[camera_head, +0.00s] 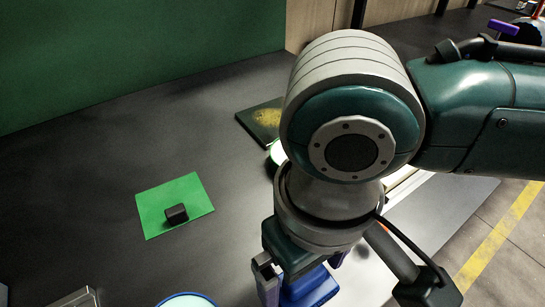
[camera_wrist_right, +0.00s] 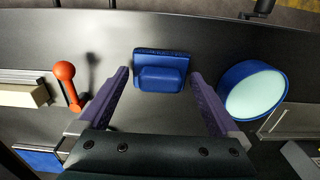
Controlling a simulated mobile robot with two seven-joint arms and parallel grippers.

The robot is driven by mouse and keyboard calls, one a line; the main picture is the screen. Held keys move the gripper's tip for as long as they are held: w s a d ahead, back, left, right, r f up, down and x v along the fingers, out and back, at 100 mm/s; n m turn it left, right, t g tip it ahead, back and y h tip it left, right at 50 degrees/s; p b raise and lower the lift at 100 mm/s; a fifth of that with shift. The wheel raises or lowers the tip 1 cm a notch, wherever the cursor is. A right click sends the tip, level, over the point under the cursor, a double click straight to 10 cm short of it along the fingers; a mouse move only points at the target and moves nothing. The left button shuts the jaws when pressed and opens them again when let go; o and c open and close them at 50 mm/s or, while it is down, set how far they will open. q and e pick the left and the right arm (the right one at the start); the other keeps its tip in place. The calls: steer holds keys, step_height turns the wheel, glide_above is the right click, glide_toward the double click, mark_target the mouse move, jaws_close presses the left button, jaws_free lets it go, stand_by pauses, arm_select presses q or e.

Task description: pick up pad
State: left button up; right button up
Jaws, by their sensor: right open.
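The pad is most likely the blue block with a raised grip (camera_wrist_right: 161,73). In the right wrist view it lies on the dark surface between the fingertips of my right gripper (camera_wrist_right: 160,76). The fingers are open, with a gap on each side of the blue block, and I see no contact. In the head view the blue block (camera_head: 310,288) shows at the bottom, partly hidden by my right wrist and gripper (camera_head: 268,287). My left gripper is in neither view.
A round blue-rimmed container (camera_wrist_right: 253,90) stands right of the pad in the wrist view, near the right finger. A red-orange knob on a stalk (camera_wrist_right: 68,85) stands at left. In the head view, a black block (camera_head: 176,213) sits on a green sheet (camera_head: 155,202); bare surface surrounds it.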

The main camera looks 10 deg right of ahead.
steer(key=c, duration=1)
steer(key=shift+r, duration=0.1)
arm_select(q)
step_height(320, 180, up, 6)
steer(key=p, duration=0.6)
arm_select(e)
step_height(320, 180, up, 20)
steer(key=shift+f, duration=0.1)
